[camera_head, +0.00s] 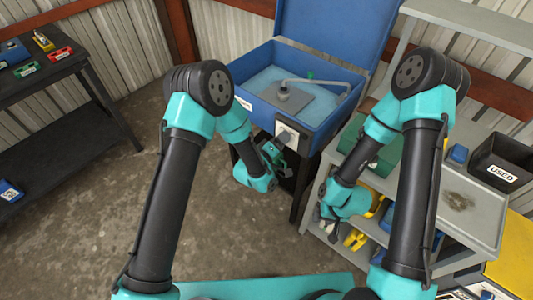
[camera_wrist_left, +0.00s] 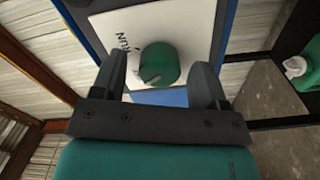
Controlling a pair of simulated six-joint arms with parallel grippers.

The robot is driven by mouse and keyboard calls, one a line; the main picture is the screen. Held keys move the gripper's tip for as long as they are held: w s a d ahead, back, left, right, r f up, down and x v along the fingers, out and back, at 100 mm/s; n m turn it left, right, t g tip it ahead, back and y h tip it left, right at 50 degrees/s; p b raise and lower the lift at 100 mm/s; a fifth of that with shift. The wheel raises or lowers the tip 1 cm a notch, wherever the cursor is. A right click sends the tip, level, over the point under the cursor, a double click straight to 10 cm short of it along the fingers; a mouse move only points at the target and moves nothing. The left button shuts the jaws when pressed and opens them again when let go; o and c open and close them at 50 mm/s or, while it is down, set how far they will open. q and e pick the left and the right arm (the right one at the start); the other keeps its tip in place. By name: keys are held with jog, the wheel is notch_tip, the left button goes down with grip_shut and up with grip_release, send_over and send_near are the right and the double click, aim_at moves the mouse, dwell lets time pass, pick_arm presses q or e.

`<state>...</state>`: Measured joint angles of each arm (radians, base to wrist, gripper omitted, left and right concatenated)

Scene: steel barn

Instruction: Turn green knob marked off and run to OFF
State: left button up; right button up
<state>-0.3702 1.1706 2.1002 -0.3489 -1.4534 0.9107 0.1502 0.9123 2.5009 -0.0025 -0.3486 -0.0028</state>
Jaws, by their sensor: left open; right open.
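The green knob (camera_wrist_left: 159,64) sits on a white plate (camera_wrist_left: 190,25) in the left wrist view, with "RUN" lettering beside it; the OFF marking is not readable. The plate also shows in the head view (camera_head: 290,136) on the front of a blue parts washer (camera_head: 315,116). My left gripper (camera_wrist_left: 160,75) is open, with one finger on each side of the knob; I cannot tell whether they touch it. In the head view, my left gripper (camera_head: 273,152) is at the plate and largely hides the knob. My right gripper (camera_head: 328,224) hangs low by the grey cart, its fingers small in view.
The grey cart (camera_head: 470,208) on the right carries a black USED bin (camera_head: 502,162) and a green box. A dark shelf table (camera_head: 60,70) with small parts stands at the left. The washer's blue lid (camera_head: 335,25) is raised. The floor at left is clear.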

pick_arm(q)
jog(key=v, duration=1.7)
jog(key=shift+w+a+f, duration=0.1)
jog(key=shift+a, duration=0.05)
jog(key=s+a+f+m+g+y, duration=0.2)
jog(key=a+f+g+y, duration=0.4)
jog(key=a+f, duration=0.45)
jog(key=s+a+f+m+g+y, duration=0.1)
jog(key=s+a+f+g+y, duration=0.1)
jog(key=s+a+g, duration=0.4)
jog(key=s+a, duration=0.3)
jog(key=s, duration=0.1)
jog(key=shift+s+f, duration=0.35)
jog(key=shift+s, duration=0.05)
jog(key=shift+a, duration=0.1)
